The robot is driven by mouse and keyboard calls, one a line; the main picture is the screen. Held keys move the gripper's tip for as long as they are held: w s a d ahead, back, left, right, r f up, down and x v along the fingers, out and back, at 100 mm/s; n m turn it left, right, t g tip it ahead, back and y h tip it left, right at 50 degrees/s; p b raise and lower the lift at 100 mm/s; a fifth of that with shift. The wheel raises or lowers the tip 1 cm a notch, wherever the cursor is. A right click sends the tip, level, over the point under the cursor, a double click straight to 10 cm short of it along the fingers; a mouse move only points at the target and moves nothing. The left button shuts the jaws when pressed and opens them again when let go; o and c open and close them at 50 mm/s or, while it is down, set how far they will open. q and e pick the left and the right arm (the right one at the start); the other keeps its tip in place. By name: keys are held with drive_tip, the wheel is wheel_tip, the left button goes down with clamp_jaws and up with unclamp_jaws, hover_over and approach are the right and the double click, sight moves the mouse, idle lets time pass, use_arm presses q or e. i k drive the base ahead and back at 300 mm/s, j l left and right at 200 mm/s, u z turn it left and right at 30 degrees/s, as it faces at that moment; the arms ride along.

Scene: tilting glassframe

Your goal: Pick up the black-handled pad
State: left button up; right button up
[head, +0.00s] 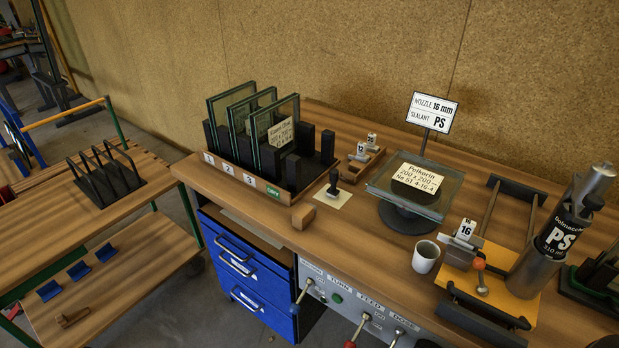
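A small upright tool with a black knob handle (333,179), which looks like the black-handled pad, stands on the workbench just right of the glass rack. It rests on or at a cream-coloured sheet (338,198). Its underside is hidden. Neither of my grippers can be made out in the head view, and nothing is touching the tool.
The rack (243,176) holds several upright glass panes. A wooden block (303,215) sits at the bench's front edge. A round stand (405,219) carries a labelled glass unit (446,190). A white mug (426,257) and a sealant cartridge (541,262) stand to the right.

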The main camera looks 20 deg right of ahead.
sight(331, 192)
drive_tip(key=i+j+z, duration=0.2)
drive_tip(key=i+j, duration=0.55)
drive_tip(key=j+z, duration=0.15)
drive_tip(key=z, duration=1.3)
